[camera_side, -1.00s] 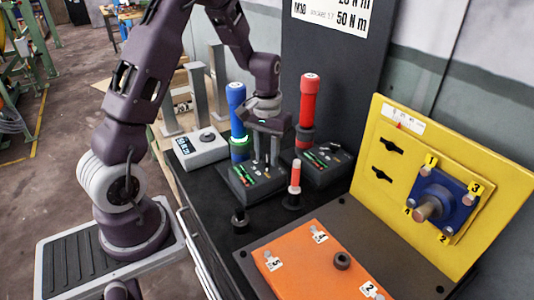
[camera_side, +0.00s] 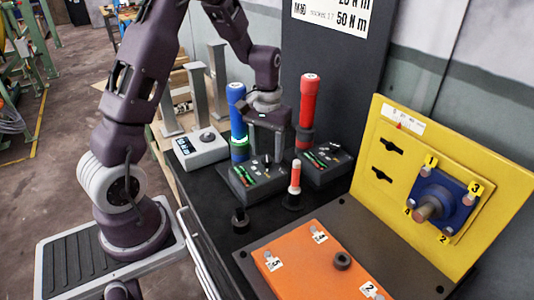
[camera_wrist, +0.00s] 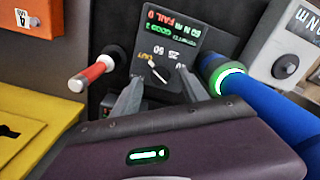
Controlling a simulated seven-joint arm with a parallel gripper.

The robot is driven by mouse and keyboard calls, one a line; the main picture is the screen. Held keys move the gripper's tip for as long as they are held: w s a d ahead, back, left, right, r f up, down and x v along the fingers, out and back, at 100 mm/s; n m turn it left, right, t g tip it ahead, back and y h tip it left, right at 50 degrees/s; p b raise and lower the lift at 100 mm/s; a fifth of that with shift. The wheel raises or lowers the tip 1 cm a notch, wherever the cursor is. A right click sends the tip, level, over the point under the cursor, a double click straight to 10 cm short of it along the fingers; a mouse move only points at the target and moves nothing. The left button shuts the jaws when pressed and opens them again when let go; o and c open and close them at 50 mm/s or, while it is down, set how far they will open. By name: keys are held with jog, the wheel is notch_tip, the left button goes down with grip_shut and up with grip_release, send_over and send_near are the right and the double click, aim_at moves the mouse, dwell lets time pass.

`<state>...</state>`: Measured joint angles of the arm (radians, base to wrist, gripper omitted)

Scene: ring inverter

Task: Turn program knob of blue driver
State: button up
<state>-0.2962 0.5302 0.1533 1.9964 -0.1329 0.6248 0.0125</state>
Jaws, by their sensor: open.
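The blue driver (camera_side: 237,115) stands upright in its dark base box (camera_side: 247,186), and a lit green ring glows at its lower part. In the wrist view the blue driver (camera_wrist: 268,108) lies along the right. The program knob (camera_wrist: 157,71), with a white pointer mark, shows on the base's dark panel among printed labels. The panel display (camera_wrist: 170,30) shows green and red text, including "FAIL". My gripper (camera_side: 267,157) is open above the base's panel. In the wrist view its two fingers (camera_wrist: 162,77) are on either side of the knob, apparently above it.
A red driver (camera_side: 309,100) stands on a similar box to the right. A small red-and-white tool (camera_side: 295,178) stands upright close by. A grey box with a knob (camera_side: 200,148) is at left. An orange plate (camera_side: 318,262) and yellow panel (camera_side: 385,215) are at right.

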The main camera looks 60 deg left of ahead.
aim_at(267, 159)
notch_tip(267, 159, up, 6)
jog(key=shift+f, duration=0.2)
jog(key=s+d+r+m+t, duration=0.2)
jog(key=s+d+r, duration=0.3)
jog(key=d+r, duration=0.3)
jog(key=s+d+r+m+t, duration=0.1)
jog(key=s+d+r+m, duration=0.1)
jog(key=s, duration=0.5)
jog(key=s+d+r+m+t, duration=0.2)
jog(key=s+d, duration=0.2)
jog(key=s, duration=0.4)
jog(key=shift+s+d+r+t, duration=0.2)
jog(key=shift+d+t, duration=0.1)
jog(key=shift+d, duration=0.1)
